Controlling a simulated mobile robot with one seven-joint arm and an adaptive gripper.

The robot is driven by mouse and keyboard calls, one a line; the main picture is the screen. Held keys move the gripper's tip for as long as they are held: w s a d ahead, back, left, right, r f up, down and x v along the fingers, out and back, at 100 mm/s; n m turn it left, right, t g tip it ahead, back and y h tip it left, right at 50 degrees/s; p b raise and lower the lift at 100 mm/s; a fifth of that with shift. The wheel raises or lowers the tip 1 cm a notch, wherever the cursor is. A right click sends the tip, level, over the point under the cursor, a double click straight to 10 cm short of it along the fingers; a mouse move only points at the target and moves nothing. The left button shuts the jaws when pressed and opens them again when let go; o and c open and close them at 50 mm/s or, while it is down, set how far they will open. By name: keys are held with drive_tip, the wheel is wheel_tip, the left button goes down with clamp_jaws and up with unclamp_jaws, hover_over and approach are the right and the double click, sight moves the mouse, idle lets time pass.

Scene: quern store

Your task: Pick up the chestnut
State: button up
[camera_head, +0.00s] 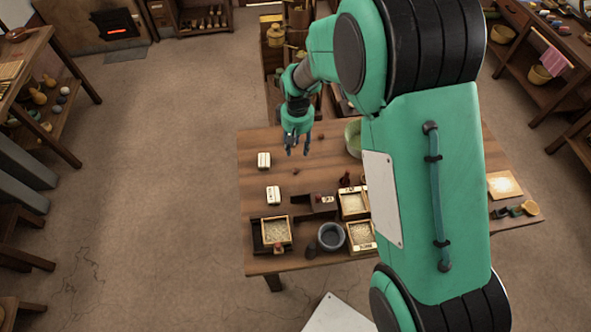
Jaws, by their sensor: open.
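My gripper (297,151) hangs over the far left part of the wooden table (255,150), fingers pointing down and apart, with nothing seen between them. A small dark brown lump (295,171) lies on the tabletop just below the fingertips in the picture; it may be the chestnut, but it is too small to be sure. Another small reddish-brown spot (321,137) shows to the right of the gripper. I cannot tell the gripper's exact height above the table.
Nearer are a dark box (322,203), wooden trays of pale grain (276,232) and a grey bowl (331,237). A green bowl (353,139) is partly hidden by my arm.

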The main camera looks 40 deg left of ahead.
drive_tip(key=shift+s+a+f, duration=0.2)
drive_tip(key=shift+f, duration=0.1)
drive_tip(key=b, duration=0.1)
hover_over(296, 169)
drive_tip(key=shift+s+f, duration=0.15)
drive_tip(key=shift+f, duration=4.15)
drive_tip(key=shift+f+b, duration=0.65)
drive_tip(key=shift+f, duration=1.95)
drive_tip(key=shift+c, duration=0.2)
drive_tip(key=c, duration=0.8)
